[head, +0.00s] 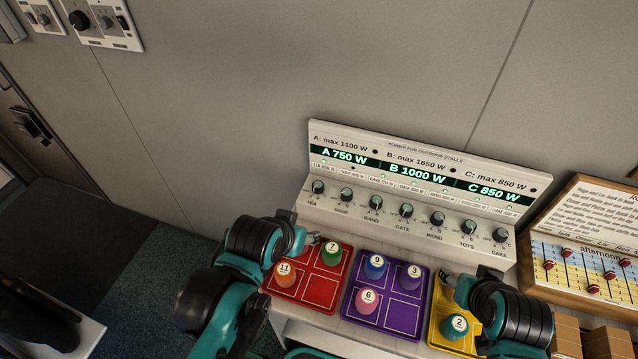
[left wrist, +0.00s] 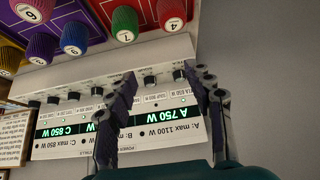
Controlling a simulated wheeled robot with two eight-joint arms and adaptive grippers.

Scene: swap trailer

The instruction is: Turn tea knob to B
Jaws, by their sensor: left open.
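The tea knob (head: 318,187) is the leftmost black knob in the row on the white sloped power panel (head: 420,165). Its pointer is too small to read surely. My left gripper (head: 308,240) is below the tea knob, in front of the panel, over the red tray's back edge. In the left wrist view, upside down, its open fingers (left wrist: 168,82) are spread over the panel.
Red (head: 313,298), purple (head: 412,323) and yellow (head: 440,335) trays with numbered pegs stand before the panel. Several other knobs continue right of the tea knob. A board (head: 590,240) with red markers stands at right. The wall (head: 250,70) is behind the panel.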

